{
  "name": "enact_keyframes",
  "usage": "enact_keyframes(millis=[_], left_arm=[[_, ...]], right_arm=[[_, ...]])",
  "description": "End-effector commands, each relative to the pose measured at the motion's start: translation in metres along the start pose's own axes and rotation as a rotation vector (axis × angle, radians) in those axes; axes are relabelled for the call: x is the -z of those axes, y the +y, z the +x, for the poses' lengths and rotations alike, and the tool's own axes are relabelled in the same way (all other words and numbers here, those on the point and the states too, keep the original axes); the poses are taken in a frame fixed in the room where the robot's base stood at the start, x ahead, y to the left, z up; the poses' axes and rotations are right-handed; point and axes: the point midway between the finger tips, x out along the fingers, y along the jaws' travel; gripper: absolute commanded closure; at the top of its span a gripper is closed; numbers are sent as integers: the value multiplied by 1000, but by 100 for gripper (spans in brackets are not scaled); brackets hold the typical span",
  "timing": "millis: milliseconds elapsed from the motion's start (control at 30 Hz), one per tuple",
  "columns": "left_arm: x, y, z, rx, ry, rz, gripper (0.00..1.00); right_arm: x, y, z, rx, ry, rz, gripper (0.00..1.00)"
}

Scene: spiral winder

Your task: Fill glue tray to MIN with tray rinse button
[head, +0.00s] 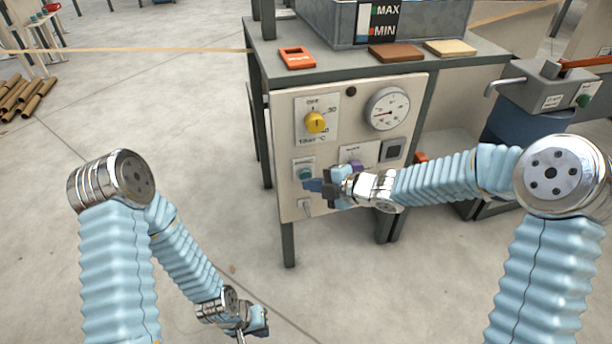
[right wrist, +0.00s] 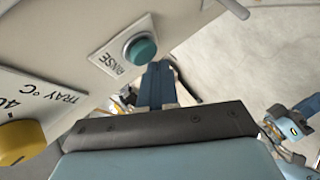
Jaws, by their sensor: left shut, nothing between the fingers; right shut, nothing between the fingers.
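The teal rinse button (head: 304,174) sits on a small white plate low on the cream control panel (head: 290,205). In the right wrist view the button (right wrist: 140,49) is close, with the word RINSE beside it. My right gripper (head: 314,186) is shut and empty in front of the panel, just below and right of the button; its fingertips (right wrist: 157,84) appear close to the button, and I cannot tell if they touch. The grey glue tray (head: 430,22) stands on top with a MAX/MIN level gauge (head: 377,22). My left gripper (head: 258,318) is shut, low, away from the panel.
A yellow knob (head: 316,122) and a round dial (head: 387,109) are above the button. A purple knob (head: 352,167) is to its right, partly hidden by my right gripper. An orange item (head: 297,58) lies on the table top.

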Motion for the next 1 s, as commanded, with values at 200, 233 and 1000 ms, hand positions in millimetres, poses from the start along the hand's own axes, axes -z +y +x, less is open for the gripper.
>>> enact_keyframes(millis=[200, 233, 1000], left_arm=[[0, 0, -1, 0, 0, 0, 100], [0, 0, -1, 0, 0, 0, 100], [0, 2, -5, 0, 0, 0, 100]], right_arm=[[-1, 1, 1, 0, 0, 0, 100], [-1, 1, 1, 0, 0, 0, 100], [-4, 5, 6, 0, 0, 1, 100]])
